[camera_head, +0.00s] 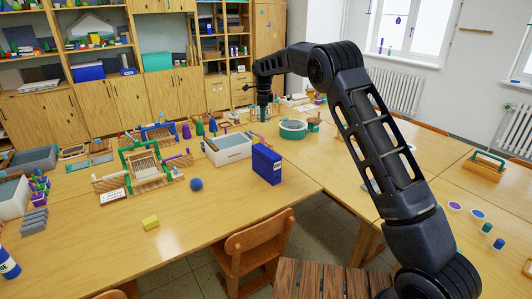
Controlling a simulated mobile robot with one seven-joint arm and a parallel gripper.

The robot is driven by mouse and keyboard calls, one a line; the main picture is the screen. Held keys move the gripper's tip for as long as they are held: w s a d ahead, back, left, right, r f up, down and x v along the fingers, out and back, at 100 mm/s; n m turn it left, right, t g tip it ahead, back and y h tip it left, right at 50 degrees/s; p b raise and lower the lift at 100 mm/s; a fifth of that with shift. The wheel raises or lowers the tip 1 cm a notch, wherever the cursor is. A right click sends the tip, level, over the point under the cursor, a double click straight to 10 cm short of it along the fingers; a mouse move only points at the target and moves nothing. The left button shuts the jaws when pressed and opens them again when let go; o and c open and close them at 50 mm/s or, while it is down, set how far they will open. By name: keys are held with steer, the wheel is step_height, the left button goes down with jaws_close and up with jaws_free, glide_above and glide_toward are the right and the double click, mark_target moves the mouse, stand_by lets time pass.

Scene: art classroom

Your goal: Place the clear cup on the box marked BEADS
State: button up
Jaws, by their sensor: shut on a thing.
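My gripper (263,106) points down over the far part of the middle table, left of the round teal bowl. It is shut on what looks like the clear cup (262,115), a small pale greenish shape at the fingertips. Its outline is too small to make out, and I cannot tell whether it touches the table. A blue upright box (267,164) stands nearer to me on the table's edge. Its side marking is too small to read, so I cannot tell whether it is the BEADS box.
A white bin (228,149) stands left of the blue box. The teal bowl (292,129) is right of my gripper. A chair (255,245) stands in front.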

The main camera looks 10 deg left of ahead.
mark_target(266, 151)
steer(key=shift+w+d+r, duration=0.2)
steer(key=shift+w+r, duration=0.3)
steer(key=shift+w, duration=0.1)
steer(key=shift+w+d+r, duration=0.15)
steer(key=shift+w+r, duration=0.3)
steer(key=shift+w, duration=0.1)
step_height(266, 151, down, 20)
steer(key=shift+r, duration=0.2)
steer(key=o, duration=1)
steer(key=shift+f, duration=0.15)
